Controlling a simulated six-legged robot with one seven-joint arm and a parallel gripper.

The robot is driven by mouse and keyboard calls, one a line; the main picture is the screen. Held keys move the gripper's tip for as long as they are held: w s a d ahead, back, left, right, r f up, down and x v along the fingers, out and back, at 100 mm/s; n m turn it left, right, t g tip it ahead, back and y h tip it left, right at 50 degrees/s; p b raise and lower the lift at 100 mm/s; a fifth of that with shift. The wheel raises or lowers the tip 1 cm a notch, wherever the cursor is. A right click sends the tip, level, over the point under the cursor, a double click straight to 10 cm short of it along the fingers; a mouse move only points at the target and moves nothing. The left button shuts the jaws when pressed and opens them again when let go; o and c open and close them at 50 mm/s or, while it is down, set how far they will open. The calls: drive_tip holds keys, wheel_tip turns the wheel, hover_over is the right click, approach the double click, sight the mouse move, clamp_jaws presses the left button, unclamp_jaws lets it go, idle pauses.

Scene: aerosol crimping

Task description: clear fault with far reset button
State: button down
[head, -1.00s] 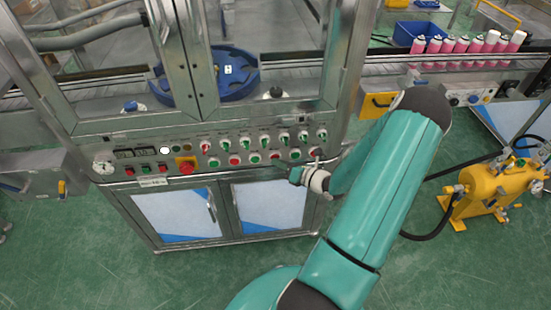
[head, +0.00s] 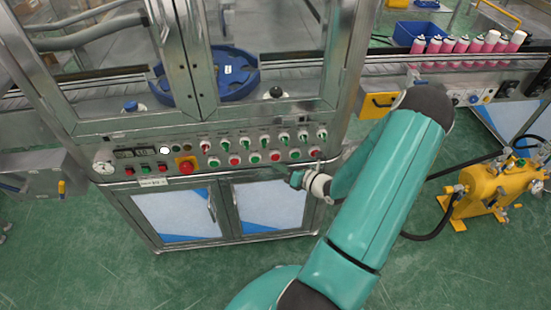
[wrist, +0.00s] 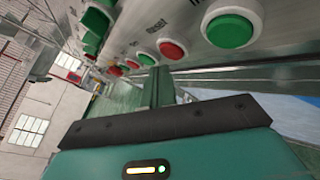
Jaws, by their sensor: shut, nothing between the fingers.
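The control panel (head: 142,172) of the metal cabinet carries a lower row of alternating green and red push buttons. A red one (head: 274,155) and a green one (head: 294,153) sit near my gripper (head: 276,167). My gripper is shut and empty, just in front of the panel's lower edge. In the wrist view its fingers (wrist: 158,88) point along the button row, below a red button (wrist: 172,50), with a large green button (wrist: 232,24) nearer the camera. Contact with any button is not visible.
Selector switches (head: 282,139) line the panel above the buttons. A red emergency-stop knob on a yellow plate (head: 187,165) is at left. Pink cans (head: 465,46) stand on the conveyor at right, above a yellow pump unit (head: 490,190). The green floor in front is clear.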

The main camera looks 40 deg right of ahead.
drive_tip(key=s+a, duration=0.1)
drive_tip(key=s, duration=0.1)
drive_tip(key=s+a, duration=0.2)
idle(0.4)
idle(0.5)
drive_tip(key=a+r+n+g+y, duration=0.6)
drive_tip(key=a+r+n+g, duration=0.65)
drive_tip(key=a+n, duration=0.75)
drive_tip(key=s+a+r+n+h, duration=0.2)
drive_tip(key=r+n+h, duration=0.1)
drive_tip(key=r+n, duration=0.3)
drive_tip(key=s+a+r+n+t+h, duration=0.1)
drive_tip(key=s+a+r+n+h, duration=0.1)
drive_tip(key=r+n, duration=0.5)
drive_tip(key=s+a+r+n+t+h, duration=0.1)
drive_tip(key=s+a+r+n+h, duration=0.1)
drive_tip(key=s+r+n+h, duration=0.2)
wheel_tip(320, 180, up, 2)
drive_tip(key=n, duration=0.4)
drive_tip(key=shift+s+a+r, duration=0.2)
drive_tip(key=shift+a+r, duration=0.05)
drive_tip(key=shift+a, duration=0.05)
drive_tip(key=shift+d, duration=0.1)
